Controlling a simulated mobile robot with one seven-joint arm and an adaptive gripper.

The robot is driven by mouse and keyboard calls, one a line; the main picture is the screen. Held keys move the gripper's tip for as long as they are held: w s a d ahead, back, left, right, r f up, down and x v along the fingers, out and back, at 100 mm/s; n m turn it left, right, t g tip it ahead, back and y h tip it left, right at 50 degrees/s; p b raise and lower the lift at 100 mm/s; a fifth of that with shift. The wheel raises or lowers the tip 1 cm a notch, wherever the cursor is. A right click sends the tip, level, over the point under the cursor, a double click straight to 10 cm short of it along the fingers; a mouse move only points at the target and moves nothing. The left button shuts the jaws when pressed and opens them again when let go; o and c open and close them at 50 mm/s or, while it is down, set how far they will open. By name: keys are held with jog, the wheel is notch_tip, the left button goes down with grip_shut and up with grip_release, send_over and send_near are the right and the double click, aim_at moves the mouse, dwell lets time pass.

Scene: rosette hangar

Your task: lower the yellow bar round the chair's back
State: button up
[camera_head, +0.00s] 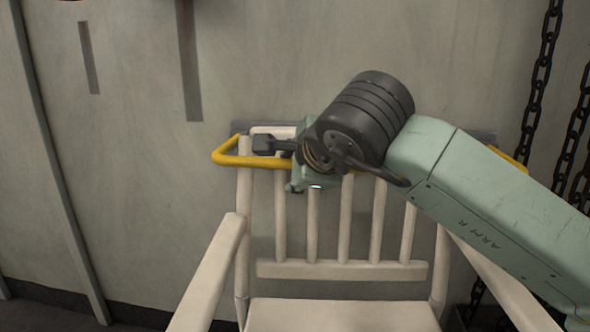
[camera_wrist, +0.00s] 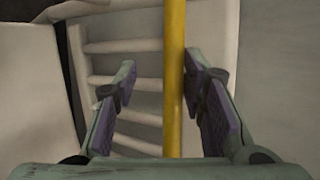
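The white slatted chair (camera_head: 340,270) stands with its back against the wall and its seat facing me. The yellow bar (camera_head: 250,161) lies about level across the upper part of the chair's back, and its left end bends back toward the wall outside the left post. A short piece of it shows at right beyond my arm; its middle is hidden. My gripper (camera_head: 272,146) is at the bar's left part, by the top of the chair's back. In the wrist view the bar (camera_wrist: 174,90) runs between the open fingers, close to the right finger and apart from the left one.
A grey rail (camera_head: 462,131) runs along the wall behind the chair's top. Dark chains (camera_head: 545,60) hang at right. The chair's armrests (camera_head: 212,270) stick out toward me.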

jog(key=shift+r, duration=0.1)
jog(key=v, duration=1.2)
